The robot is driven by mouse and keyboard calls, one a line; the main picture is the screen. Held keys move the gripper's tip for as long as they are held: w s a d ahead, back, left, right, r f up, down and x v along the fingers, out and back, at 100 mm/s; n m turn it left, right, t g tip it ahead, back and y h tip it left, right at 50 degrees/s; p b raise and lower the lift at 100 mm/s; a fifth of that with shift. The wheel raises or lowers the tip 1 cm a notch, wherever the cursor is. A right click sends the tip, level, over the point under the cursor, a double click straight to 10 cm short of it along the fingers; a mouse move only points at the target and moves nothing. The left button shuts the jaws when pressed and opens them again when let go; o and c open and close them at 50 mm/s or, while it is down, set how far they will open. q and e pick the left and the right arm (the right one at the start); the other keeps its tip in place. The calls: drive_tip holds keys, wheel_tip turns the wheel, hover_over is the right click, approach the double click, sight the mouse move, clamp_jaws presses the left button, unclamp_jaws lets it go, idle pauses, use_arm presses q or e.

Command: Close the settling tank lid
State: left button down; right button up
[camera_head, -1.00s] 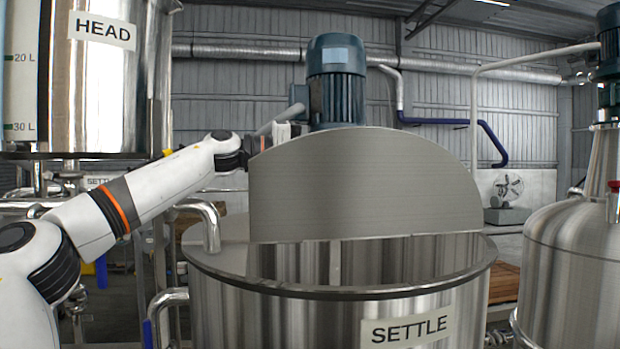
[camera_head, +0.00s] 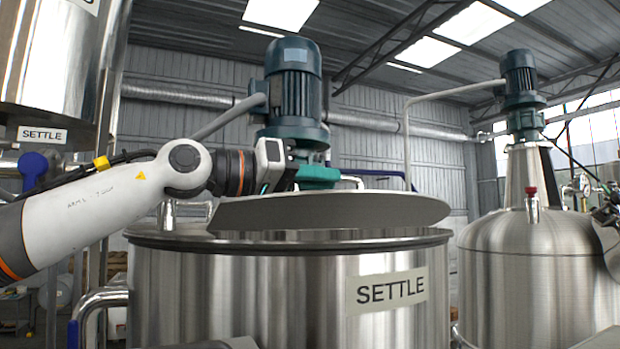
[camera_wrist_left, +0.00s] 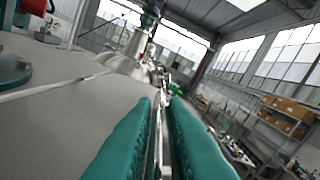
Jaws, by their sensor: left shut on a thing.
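The settling tank (camera_head: 250,300) is a steel cylinder labelled SETTLE in the middle of the head view. Its half-round grey lid (camera_head: 330,211) is tilted low over the rim, with a dark gap beneath its front edge. My left gripper (camera_head: 316,177) is above the lid, its teal fingers at the lid's far side. In the left wrist view the fingers (camera_wrist_left: 161,108) are shut on a thin metal bar (camera_wrist_left: 159,145), seemingly the lid's handle. The grey lid surface (camera_wrist_left: 65,110) spreads to their left. The handle's ends are hidden. My right gripper is not in view.
A dark teal motor (camera_head: 293,85) stands above the tank just behind my gripper. A domed steel tank (camera_head: 525,260) with its own motor is at right. Another steel vessel (camera_head: 60,70) hangs at upper left. A bent pipe (camera_head: 95,300) is at the tank's left.

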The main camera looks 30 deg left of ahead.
use_arm(q)
drive_tip(key=shift+s+d+f+m+b, duration=0.2)
drive_tip(key=shift+f+m, duration=0.1)
drive_tip(key=shift+f, duration=0.2)
drive_tip(key=shift+s+d+f+m+b, duration=0.15)
drive_tip(key=shift+f+m, duration=0.15)
drive_tip(key=shift+f, duration=0.15)
drive_tip(key=shift+w, duration=0.1)
drive_tip(key=c, duration=1.5)
unclamp_jaws()
drive_tip(key=b+v, duration=0.2)
drive_tip(key=v, duration=1)
